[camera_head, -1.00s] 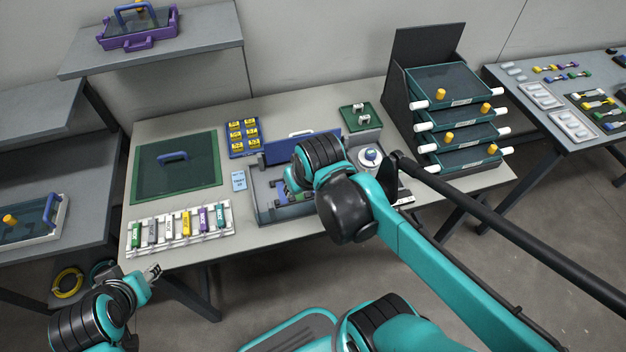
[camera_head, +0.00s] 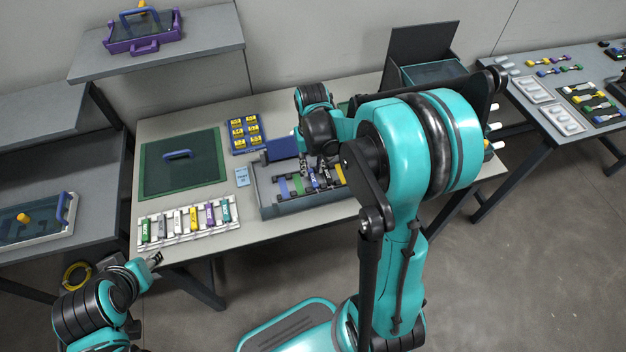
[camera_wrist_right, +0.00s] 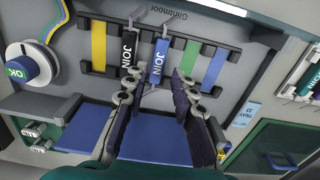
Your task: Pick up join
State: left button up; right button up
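In the right wrist view, a blue piece labelled JOIN (camera_wrist_right: 161,52) lies across two dark rails of the grey work unit (camera_head: 330,203). A black piece labelled JOIN (camera_wrist_right: 129,52) lies to its left, partly behind a finger. My right gripper (camera_wrist_right: 157,84) is open, its two fingers apart with the blue JOIN piece in line with the gap. Nothing is seen held. In the head view my right gripper (camera_head: 320,178) is over the unit, partly hidden by my arm. My left gripper (camera_head: 154,261) is by the table's front-left edge, too small to read.
Yellow (camera_wrist_right: 98,46), green (camera_wrist_right: 188,60) and plain blue (camera_wrist_right: 214,68) strips lie on the same rails.

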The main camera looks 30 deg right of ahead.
aim_at(313, 178)
notch_tip(313, 178, down, 5)
jog(key=shift+d+r+b, duration=0.1)
jog(key=shift+r+b, duration=0.05)
jog(key=shift+b, duration=1)
jog(key=shift+r, duration=0.1)
grip_shut()
